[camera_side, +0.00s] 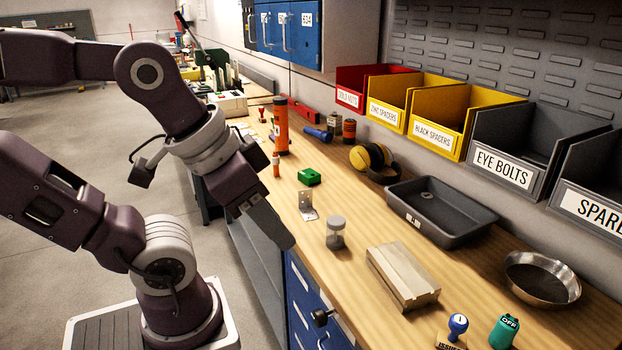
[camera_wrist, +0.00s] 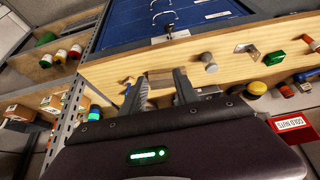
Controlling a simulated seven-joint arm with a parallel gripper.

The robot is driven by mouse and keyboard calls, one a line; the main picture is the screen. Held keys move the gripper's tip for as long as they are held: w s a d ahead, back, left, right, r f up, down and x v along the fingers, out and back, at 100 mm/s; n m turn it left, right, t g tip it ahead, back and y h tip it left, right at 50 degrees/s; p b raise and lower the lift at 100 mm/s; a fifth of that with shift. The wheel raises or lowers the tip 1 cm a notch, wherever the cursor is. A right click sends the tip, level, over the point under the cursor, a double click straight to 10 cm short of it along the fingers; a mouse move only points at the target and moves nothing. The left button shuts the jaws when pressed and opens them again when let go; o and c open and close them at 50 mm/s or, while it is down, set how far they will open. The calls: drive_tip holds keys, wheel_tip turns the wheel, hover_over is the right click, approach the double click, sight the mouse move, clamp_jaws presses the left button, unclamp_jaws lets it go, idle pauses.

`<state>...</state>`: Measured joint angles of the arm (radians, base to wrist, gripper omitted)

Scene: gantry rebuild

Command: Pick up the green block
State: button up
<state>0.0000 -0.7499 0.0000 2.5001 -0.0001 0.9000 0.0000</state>
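The green block (camera_side: 309,177) lies on the wooden bench in the side view, behind a small metal bracket (camera_side: 308,206). It also shows in the wrist view (camera_wrist: 275,58), toward the right, well away from my fingers. My gripper (camera_side: 280,233) hangs at the bench's front edge in the side view, lower left of the block and apart from it. In the wrist view my two fingers (camera_wrist: 160,88) are spread with a gap between them and hold nothing. In the side view the fingers overlap.
A lidded jar (camera_side: 335,233) stands near my gripper. Labelled bins (camera_side: 502,152) line the wall. Bare wood lies around the green block.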

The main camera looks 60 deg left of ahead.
drive_tip(key=shift+o, duration=0.2)
drive_tip(key=o, duration=0.7)
